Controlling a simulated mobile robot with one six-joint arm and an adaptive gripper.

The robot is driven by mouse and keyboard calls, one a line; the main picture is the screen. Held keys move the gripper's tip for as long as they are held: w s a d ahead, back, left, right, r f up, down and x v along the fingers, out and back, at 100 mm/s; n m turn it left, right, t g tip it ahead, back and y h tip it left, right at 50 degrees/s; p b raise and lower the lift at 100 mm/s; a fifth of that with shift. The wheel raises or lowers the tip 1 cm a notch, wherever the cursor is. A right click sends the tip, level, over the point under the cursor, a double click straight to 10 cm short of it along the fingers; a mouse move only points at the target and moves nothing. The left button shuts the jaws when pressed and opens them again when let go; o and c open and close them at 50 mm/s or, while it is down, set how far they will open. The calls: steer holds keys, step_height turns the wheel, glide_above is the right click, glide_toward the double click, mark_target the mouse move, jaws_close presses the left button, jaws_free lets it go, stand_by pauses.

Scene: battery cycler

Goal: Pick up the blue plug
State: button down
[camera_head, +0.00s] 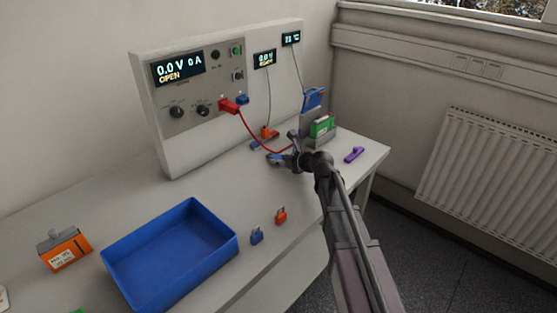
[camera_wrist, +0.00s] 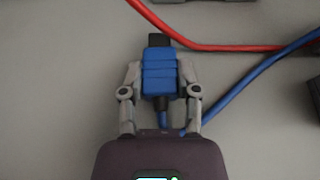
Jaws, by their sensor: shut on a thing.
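The blue plug (camera_wrist: 160,75) is a ribbed blue block with a dark tip. It sits between the two fingers of my gripper (camera_wrist: 160,68) in the wrist view, with its tip pointing away from the palm. The fingers are shut on its sides. A blue cable (camera_wrist: 222,98) leaves its rear end and bends off to the right. In the head view my gripper (camera_head: 283,157) is low over the table in front of the cycler, and the plug is mostly hidden by the fingers. I cannot tell whether it touches the table.
A red plug (camera_head: 229,106) sits in the cycler panel (camera_head: 160,110), its red cable (camera_head: 256,139) trailing toward my gripper. A green battery (camera_head: 322,127) and purple object (camera_head: 354,154) are right. A blue tray (camera_head: 127,281), two small padlocks (camera_head: 257,236) and an orange battery (camera_head: 64,251) are left.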

steer(key=shift+r, duration=0.1)
step_height(320, 180, up, 4)
steer(key=p, duration=0.3)
steer(key=shift+f+p, duration=0.25)
steer(key=shift+p, duration=0.05)
steer(key=s+d, duration=0.1)
steer(key=s, duration=0.4)
steer(key=s+d+r+p, duration=0.1)
steer(key=s, duration=0.4)
steer(key=s+d, duration=0.1)
steer(key=s, duration=0.4)
steer(key=shift+s+d+r, duration=0.15)
steer(key=shift+s+d, duration=0.05)
steer(key=shift+s, duration=0.1)
steer(key=shift+w, duration=0.1)
step_height(320, 180, up, 12)
steer(key=p, duration=1.3)
glide_above(279, 158)
steer(key=w+a, duration=0.2)
steer(key=shift+w+a+r, duration=0.1)
steer(key=shift+a+r, duration=0.05)
steer(key=shift+w+a, duration=0.1)
steer(key=shift+a, duration=0.05)
steer(key=shift+w+a, duration=0.85)
steer(key=shift+a, duration=0.25)
steer(key=shift+w+a, duration=0.85)
steer(key=shift+a, duration=0.25)
steer(key=shift+w+a, duration=0.2)
steer(key=shift+a, duration=0.1)
